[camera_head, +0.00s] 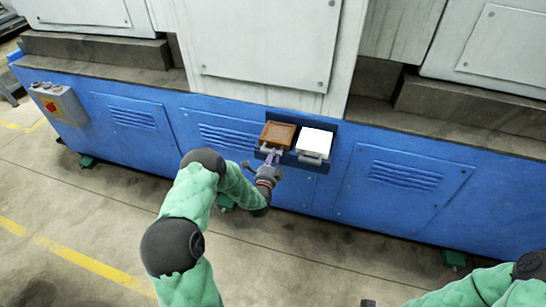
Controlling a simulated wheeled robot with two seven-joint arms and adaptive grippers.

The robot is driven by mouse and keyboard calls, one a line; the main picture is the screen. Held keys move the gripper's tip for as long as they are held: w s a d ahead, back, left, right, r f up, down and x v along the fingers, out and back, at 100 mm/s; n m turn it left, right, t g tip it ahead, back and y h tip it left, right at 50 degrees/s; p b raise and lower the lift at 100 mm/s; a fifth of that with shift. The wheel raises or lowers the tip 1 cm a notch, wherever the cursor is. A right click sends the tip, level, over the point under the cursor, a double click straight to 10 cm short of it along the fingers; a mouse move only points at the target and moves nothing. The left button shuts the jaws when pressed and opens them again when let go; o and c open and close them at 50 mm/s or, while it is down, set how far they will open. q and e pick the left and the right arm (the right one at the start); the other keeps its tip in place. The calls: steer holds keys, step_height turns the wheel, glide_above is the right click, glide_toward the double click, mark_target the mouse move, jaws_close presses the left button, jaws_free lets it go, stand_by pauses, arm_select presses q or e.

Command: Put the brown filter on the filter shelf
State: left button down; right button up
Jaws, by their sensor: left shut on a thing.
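The brown filter (278,135) is a flat square piece at the left part of the dark blue filter shelf (332,130) on the front of the blue machine. I cannot tell whether it rests fully on the shelf or is held just above it. My left gripper (270,158) reaches up from below and is shut on the near edge of the brown filter. A white filter (315,139) sits beside it on the right part of the shelf. My right arm shows at the bottom right; only a small dark piece, perhaps its gripper, shows at the bottom edge.
The blue machine base (225,130) with vented panels runs across the view, with grey housings and ledges above. A grey control box (60,103) with a red button is at the left. The concrete floor (300,260) in front is clear, with a yellow line at left.

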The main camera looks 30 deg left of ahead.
arm_select(q)
steer(key=shift+r, duration=0.15)
steer(key=c, duration=1)
jaws_free()
steer(key=shift+s, duration=0.1)
steer(key=v, duration=1.2)
steer(key=shift+b+v, duration=0.45)
steer(key=shift+v, duration=5.45)
